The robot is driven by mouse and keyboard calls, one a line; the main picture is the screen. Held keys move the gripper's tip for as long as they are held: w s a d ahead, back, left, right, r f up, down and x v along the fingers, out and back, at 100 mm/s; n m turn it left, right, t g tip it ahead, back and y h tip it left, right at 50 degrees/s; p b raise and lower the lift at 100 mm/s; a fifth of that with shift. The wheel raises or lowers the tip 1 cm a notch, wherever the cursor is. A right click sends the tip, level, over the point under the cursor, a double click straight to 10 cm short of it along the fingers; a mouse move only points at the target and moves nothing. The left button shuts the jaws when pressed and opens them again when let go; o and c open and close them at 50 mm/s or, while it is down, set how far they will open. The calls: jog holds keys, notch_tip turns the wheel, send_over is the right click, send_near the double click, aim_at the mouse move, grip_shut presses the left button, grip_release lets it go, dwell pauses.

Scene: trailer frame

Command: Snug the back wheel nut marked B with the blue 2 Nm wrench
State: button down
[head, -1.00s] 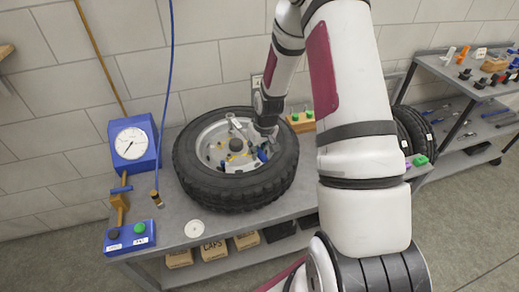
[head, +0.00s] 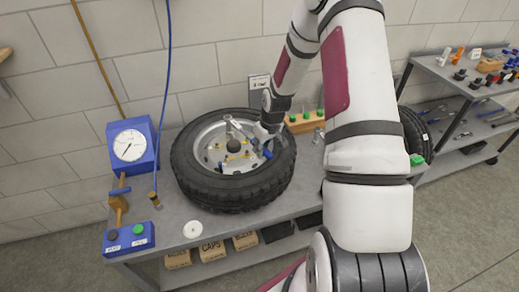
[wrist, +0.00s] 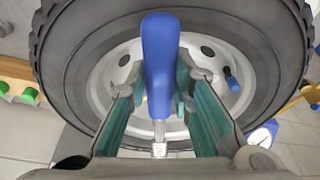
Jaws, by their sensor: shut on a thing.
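The wheel (head: 190,178) with its black tyre lies flat on the grey bench, its pale rim facing up. My gripper (head: 262,145) is low over the rim's upper right part. In the wrist view my gripper (wrist: 160,85) has its teal-padded fingers on either side of a blue-handled wrench (wrist: 160,60), shut on it. Its silver shaft and end point towards the bottom of that view. A second blue piece (wrist: 232,78) shows at the rim's right side. The nut marked B and its lettering cannot be made out. Whether the wrench touches a nut cannot be told.
A blue dial gauge (head: 130,145) and a blue box with buttons (head: 128,238) stand at the bench's left. A wooden rack (head: 304,123) with green-topped pieces is behind the wheel. A white disc (head: 192,229) lies in front. A side shelf (head: 440,80) holds parts.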

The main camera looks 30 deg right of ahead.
jog(key=c, duration=1.9)
grip_release()
jog(key=shift+c, duration=0.2)
grip_shut()
jog(key=shift+r+p, duration=0.3)
jog(key=shift+r, duration=0.1)
jog(key=shift+r, duration=0.3)
jog(key=shift+r+p, duration=0.1)
jog(key=shift+p, duration=0.2)
jog(key=shift+r, duration=0.3)
jog(key=shift+r+p, duration=0.25)
jog(key=shift+p, duration=0.05)
